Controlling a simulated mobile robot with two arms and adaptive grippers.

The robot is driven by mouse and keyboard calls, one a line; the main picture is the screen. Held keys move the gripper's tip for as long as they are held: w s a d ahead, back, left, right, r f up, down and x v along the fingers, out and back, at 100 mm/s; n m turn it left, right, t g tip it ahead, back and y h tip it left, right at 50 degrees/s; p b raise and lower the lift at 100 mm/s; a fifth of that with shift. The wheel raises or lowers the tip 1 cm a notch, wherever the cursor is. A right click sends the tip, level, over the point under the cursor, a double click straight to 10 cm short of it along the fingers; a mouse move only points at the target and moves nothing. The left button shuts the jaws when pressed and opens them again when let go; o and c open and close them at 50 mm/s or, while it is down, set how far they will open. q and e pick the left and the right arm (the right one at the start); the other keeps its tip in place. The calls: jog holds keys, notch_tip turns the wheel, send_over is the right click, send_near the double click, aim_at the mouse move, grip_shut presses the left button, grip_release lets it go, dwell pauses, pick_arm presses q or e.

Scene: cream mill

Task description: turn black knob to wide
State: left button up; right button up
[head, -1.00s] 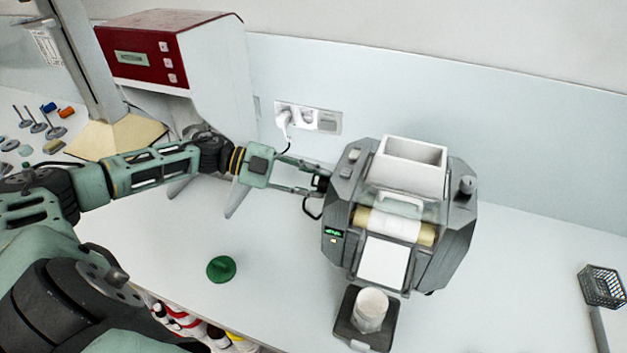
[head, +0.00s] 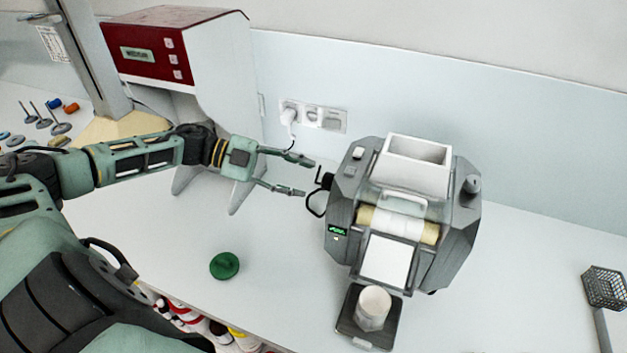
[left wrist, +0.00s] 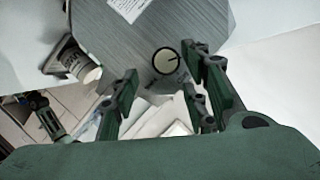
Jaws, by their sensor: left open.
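The grey cream mill (head: 400,215) stands on the white counter. Small black parts (head: 326,181) stick out of its left side; I cannot tell the knob's shape there. In the left wrist view a round knob (left wrist: 165,61) with a black rim, pale face and dark pointer line shows on the mill's grey side. Its pointer slants up and to the right in that picture; no wide mark is readable. My left gripper (head: 306,177) is open and empty, just left of the mill, fingers towards it and apart from it. My right gripper is not in view.
A white cup (head: 373,308) stands on the mill's front tray. A green round piece (head: 224,265) lies on the counter. A red and white machine (head: 180,60) stands behind my left arm. A black wire basket (head: 605,288) is at the far right.

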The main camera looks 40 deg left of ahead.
pick_arm(q)
jog(key=v, duration=0.7)
jog(key=shift+a, duration=0.15)
jog(key=shift+s+f, duration=0.1)
jog(key=shift+s, duration=0.1)
